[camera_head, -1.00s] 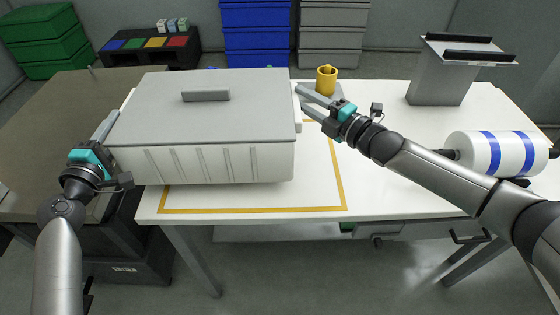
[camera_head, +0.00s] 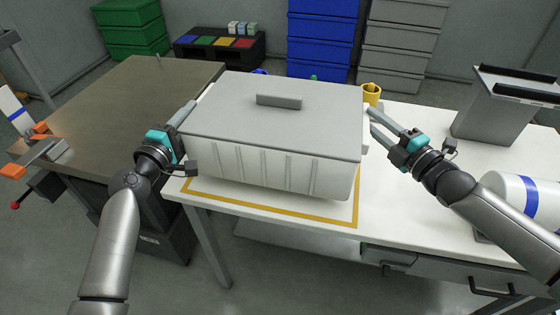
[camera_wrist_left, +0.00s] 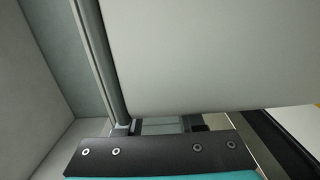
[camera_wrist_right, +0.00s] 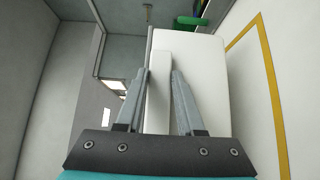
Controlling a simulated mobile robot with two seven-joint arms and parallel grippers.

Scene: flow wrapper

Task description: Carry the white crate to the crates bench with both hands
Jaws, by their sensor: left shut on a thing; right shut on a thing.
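The white crate (camera_head: 265,167) has ribbed sides and a grey lid (camera_head: 320,117) with a bar handle (camera_head: 279,101). In the head view it is over the white table, above a yellow outline; I cannot tell whether it touches the tabletop. My left gripper (camera_head: 184,115) is at its left end, its grip mostly hidden; the left wrist view is filled by a pale surface close up. My right gripper (camera_head: 371,119) is at its right end. In the right wrist view its fingers (camera_wrist_right: 160,75) stand either side of a white ledge on the crate end (camera_wrist_right: 195,85).
A yellow mug (camera_head: 371,94) stands behind the crate's right end. A grey stand (camera_head: 495,115) and a white roll with blue bands (camera_head: 515,194) are at the right. A brown table (camera_head: 110,105) is at the left. Green, blue and grey crates (camera_head: 405,45) are stacked behind.

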